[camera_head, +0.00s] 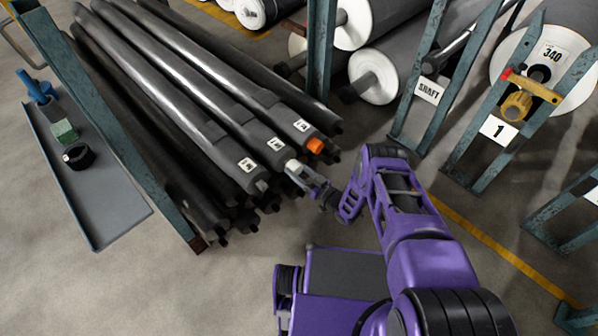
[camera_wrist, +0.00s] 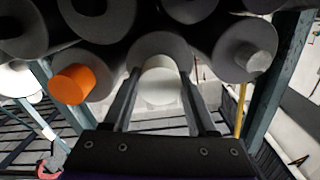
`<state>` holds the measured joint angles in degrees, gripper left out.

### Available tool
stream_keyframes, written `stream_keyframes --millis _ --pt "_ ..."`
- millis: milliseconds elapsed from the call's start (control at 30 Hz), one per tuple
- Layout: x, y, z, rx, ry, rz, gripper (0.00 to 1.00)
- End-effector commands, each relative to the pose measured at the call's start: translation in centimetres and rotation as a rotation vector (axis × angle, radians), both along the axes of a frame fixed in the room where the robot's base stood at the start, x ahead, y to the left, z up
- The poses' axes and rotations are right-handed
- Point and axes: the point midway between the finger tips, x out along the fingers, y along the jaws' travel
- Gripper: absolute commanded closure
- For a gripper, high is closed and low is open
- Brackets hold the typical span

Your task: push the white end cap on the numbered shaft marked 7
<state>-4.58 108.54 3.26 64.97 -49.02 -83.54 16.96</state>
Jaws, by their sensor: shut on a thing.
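The white end cap (camera_head: 293,167) is between the fingers of my gripper (camera_head: 300,173), at the near end of the middle labelled shaft (camera_head: 262,133). The number on that shaft's label is too small to read surely. In the wrist view the white cap (camera_wrist: 160,82) lines up with the shaft's round grey end (camera_wrist: 160,45), with a finger on each side. It appears to be at or over the stub; how far on it sits I cannot tell. An orange cap (camera_head: 316,145) is on the neighbouring shaft, also seen in the wrist view (camera_wrist: 73,84).
Another labelled shaft (camera_head: 232,150) has a bare stub, seen right in the wrist view (camera_wrist: 252,58). More dark shafts lie below in the rack (camera_head: 140,165). A grey tray (camera_head: 105,210) stands left. Blue-green posts (camera_head: 320,60) and large rolls (camera_head: 374,75) stand right. Floor nearby is clear.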

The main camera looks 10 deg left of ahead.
Motion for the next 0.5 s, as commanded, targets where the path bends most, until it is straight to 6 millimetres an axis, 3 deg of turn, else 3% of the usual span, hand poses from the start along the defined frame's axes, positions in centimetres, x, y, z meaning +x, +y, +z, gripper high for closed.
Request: stream_keyframes --millis 500 --pt "0.9 1.2 0.0 0.001 0.001 0.0 0.95"
